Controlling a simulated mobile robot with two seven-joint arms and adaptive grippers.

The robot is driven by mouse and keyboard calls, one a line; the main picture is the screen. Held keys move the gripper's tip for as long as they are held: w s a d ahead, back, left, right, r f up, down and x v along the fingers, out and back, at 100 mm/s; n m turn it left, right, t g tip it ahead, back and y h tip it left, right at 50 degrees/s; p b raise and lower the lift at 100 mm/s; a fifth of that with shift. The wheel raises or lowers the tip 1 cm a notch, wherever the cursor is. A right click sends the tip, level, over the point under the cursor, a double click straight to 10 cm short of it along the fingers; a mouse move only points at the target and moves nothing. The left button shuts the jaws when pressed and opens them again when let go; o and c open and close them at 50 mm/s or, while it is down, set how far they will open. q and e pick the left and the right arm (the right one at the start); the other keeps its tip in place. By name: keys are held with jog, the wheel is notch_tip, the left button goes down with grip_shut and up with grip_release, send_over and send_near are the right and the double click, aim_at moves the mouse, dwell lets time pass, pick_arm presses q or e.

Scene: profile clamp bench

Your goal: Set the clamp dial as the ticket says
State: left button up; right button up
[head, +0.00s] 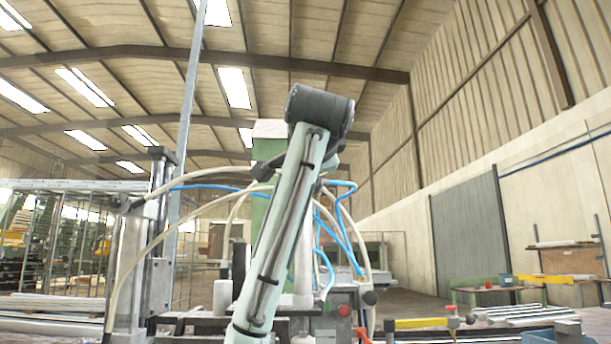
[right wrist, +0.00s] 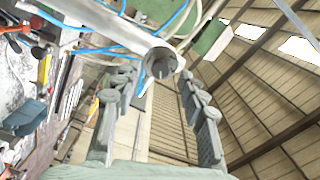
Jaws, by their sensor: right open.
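The clamp machine (head: 135,270) stands behind my raised pale green arm in the head view, which hides its middle. Small dark and red knobs (head: 369,298) show at its lower right. I cannot make out a dial scale or a ticket in either view. My right gripper (right wrist: 156,88) is open in the right wrist view, its two grey fingers apart with nothing clasped between them. A light grey cylinder (right wrist: 115,38) with a round dark-centred end comes in from the upper left, overlapping the gap between the fingertips in the picture. My left gripper is out of view.
Blue and cream hoses (head: 338,235) loop around the machine. A yellow bar (head: 420,323) and a blue box (head: 562,335) lie at the lower right. A wire-mesh cage (head: 62,250) stands at the left. Open floor (head: 410,285) shows behind the machine.

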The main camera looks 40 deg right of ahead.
jog(key=v, duration=0.9)
jog(key=shift+s+a, duration=0.2)
